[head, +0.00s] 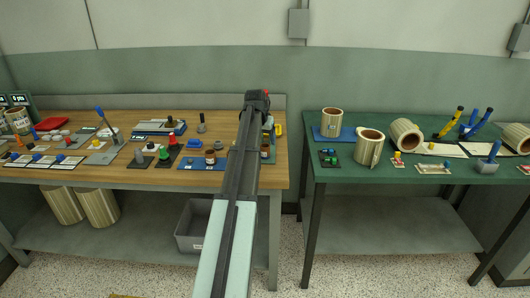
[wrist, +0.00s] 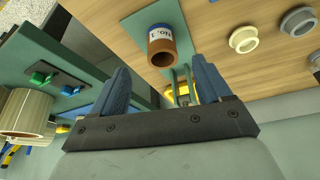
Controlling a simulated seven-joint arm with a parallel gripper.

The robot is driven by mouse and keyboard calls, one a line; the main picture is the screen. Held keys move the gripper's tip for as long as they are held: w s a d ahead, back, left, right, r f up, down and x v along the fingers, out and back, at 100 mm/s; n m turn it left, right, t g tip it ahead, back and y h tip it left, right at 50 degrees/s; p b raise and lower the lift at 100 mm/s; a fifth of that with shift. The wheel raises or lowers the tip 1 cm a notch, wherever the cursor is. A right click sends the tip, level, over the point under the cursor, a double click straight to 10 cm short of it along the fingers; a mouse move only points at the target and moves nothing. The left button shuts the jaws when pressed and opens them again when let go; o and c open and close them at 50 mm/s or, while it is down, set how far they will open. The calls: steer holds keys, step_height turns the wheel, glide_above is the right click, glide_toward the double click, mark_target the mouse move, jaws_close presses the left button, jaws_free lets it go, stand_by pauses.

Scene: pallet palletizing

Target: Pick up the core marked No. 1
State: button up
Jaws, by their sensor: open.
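The core marked No. 1 (wrist: 161,50) is a short brown cylinder with a hollow end, a white label and a blue band. In the wrist view it stands on a blue-green mat (wrist: 128,24), just beyond my gripper (wrist: 160,78). The two blue fingers are apart with nothing held between them. In the head view my gripper (head: 257,100) is over the right end of the wooden table. A brown core (head: 265,151) shows there beside my arm, partly hidden by it.
A yellow item (head: 278,129) lies near the wooden table's right edge. Another brown, banded core (head: 210,157) stands to the left among several small parts. A gap separates this table from the green table (head: 400,190), which holds large ribbed cylinders (head: 369,147).

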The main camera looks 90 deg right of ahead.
mark_target(265, 151)
steer(key=shift+x, duration=4)
steer(key=shift+d+r, duration=0.1)
steer(key=shift+d, duration=0.05)
steer(key=c, duration=1.2)
